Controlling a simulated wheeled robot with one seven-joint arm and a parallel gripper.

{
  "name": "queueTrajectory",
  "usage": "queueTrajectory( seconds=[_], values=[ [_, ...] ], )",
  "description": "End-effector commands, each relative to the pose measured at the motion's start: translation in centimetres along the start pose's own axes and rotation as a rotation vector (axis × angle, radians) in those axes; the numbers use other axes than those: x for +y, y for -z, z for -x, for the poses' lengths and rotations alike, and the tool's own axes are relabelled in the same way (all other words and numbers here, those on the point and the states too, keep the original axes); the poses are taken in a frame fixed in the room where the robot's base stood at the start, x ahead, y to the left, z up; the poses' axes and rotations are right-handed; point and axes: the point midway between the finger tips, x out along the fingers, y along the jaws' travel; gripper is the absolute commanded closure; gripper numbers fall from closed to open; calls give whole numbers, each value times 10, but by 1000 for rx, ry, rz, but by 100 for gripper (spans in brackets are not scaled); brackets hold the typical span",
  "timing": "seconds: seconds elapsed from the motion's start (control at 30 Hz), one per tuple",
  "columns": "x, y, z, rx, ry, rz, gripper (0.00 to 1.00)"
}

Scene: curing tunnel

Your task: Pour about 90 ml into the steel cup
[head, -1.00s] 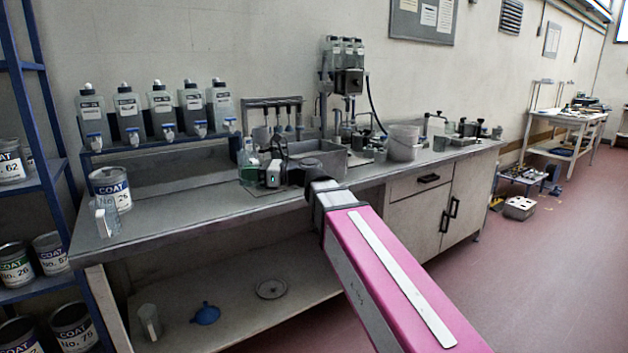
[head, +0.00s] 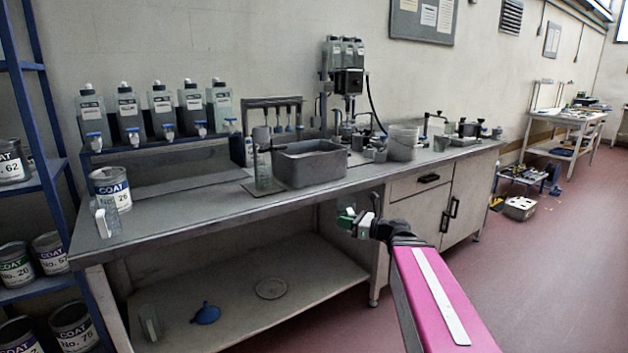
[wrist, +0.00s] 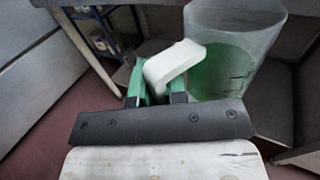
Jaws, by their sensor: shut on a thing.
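My gripper (head: 362,224) is in front of the bench, below its top edge. It also shows in the wrist view (wrist: 160,88), its green fingers shut on the white handle of a clear jug (wrist: 240,40). The jug holds green liquid, and its body is cut off at the top of that view. In the head view the jug (head: 346,217) is small and partly hidden. A small grey cup (head: 380,155) on the bench, left of a pale bucket, may be the steel cup; its metal is too small to confirm.
A pale bucket (head: 403,142) and clamps stand farther right. A white-handled clear jug (head: 107,215) is at the left end.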

Motion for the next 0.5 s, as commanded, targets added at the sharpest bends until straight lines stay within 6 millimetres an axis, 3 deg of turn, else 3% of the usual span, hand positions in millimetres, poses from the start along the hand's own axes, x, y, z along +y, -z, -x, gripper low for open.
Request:
queueTrajectory(
  seconds=[0.03, 0.2, 0.5],
  values=[
    [-4, 9, 16, 1, 25, -3, 100],
    [-15, 33, 54, 0, 89, -2, 100],
    [-22, 52, 85, 0, 142, 0, 100]
  ],
)
